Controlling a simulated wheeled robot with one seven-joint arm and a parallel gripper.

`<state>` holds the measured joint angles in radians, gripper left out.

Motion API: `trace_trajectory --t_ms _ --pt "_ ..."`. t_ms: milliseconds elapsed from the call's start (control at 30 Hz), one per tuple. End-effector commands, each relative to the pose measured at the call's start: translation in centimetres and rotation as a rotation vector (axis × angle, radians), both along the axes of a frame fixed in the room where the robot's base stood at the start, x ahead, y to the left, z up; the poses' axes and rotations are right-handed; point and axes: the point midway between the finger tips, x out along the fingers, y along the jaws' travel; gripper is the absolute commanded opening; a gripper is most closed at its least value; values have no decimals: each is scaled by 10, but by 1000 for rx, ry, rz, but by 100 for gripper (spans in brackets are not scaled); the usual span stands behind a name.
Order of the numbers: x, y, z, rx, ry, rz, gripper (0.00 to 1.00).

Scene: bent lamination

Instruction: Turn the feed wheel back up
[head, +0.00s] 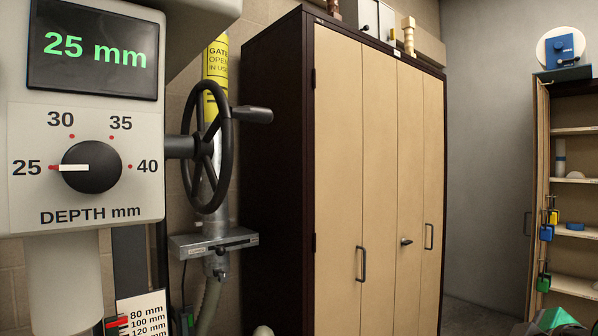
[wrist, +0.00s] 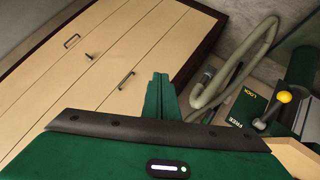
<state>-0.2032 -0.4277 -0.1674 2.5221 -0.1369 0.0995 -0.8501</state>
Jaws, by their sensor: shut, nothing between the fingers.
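The feed wheel is probably the black spoked handwheel (head: 227,150) at the left of the head view, with a crank handle (head: 253,114) pointing right. It sits on a shaft from the side of the grey machine head (head: 140,215). The green display (head: 93,48) reads 25 mm, and the black depth knob (head: 95,170) has its white pointer at 25. My gripper (wrist: 159,82) shows in the wrist view as green fingers, shut and empty. The handwheel is not visible in the wrist view, so its distance from my gripper cannot be told.
A tall cabinet (head: 338,150) with closed tan doors stands right of the wheel. An open shelf unit (head: 574,180) is at far right. A millimetre scale (head: 143,318) is at lower left. The wrist view shows a grey hose (wrist: 232,85) and a yellow-knobbed lever (wrist: 284,97).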

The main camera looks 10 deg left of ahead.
Motion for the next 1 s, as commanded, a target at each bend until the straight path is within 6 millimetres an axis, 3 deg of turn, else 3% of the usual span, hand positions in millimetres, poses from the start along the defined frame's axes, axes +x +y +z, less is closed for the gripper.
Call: trace_trajectory --t_ms 33,167,300,400,500,633,800,1000 --pt "10 36 21 -32 -111 114 0" --pt "19 118 82 -109 -432 350 0" --pt "-2 197 153 -158 -792 516 0" --pt "-30 238 202 -173 -1036 567 0" --pt "-60 263 242 -175 -1240 564 0" --pt "-91 277 278 -168 -1420 518 0" --pt "-109 280 299 -164 -1524 465 0" --pt "-108 284 306 -166 -1541 458 0"
